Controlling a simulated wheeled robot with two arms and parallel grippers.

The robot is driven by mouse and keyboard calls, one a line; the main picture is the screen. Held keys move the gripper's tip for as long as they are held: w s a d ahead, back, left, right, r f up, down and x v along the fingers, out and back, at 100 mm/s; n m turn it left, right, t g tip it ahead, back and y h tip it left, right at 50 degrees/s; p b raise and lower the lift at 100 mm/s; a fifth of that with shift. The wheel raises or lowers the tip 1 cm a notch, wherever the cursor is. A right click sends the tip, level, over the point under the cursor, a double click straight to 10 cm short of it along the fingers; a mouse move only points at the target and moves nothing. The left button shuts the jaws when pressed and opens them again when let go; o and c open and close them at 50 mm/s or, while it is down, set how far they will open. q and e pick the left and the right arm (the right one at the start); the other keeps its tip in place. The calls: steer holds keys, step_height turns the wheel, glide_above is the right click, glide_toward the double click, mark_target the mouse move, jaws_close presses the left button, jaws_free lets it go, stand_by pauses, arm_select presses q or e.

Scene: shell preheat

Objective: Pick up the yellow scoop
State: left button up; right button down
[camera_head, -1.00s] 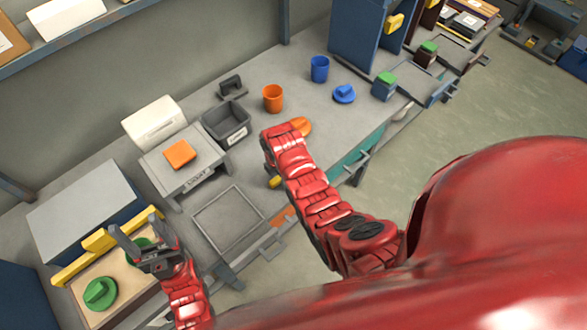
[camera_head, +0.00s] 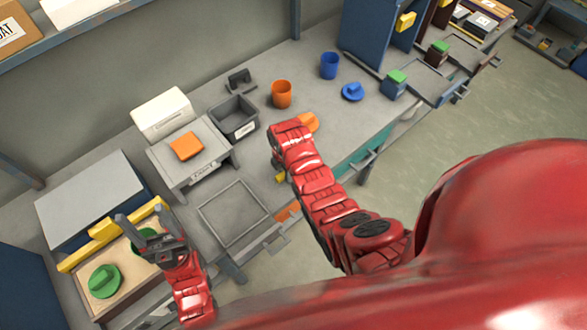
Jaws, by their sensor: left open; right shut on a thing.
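A small yellow piece (camera_head: 280,177), likely part of the yellow scoop, shows at the left side of my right arm near the bench's front edge. The arm hides the rest of it. My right gripper is hidden behind my own red arm, so I cannot see its fingers or how they meet the yellow piece. My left gripper (camera_head: 148,222) is open at the lower left, above a tan tray (camera_head: 128,290). A green round thing (camera_head: 146,240) lies beneath its fingers, partly covered.
An orange block (camera_head: 186,146) rests on a grey stand. A square frame (camera_head: 233,213) lies mid-bench.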

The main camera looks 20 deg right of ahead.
steer(key=shift+r+b, duration=0.35)
steer(key=shift+r, duration=0.1)
step_height(320, 180, up, 3)
steer(key=shift+w+r+b, duration=0.1)
steer(key=shift+r+b, duration=0.1)
steer(key=shift+b, duration=0.65)
step_height(320, 180, up, 5)
steer(key=p, duration=0.3)
steer(key=shift+r, duration=0.4)
steer(key=shift+f, duration=0.1)
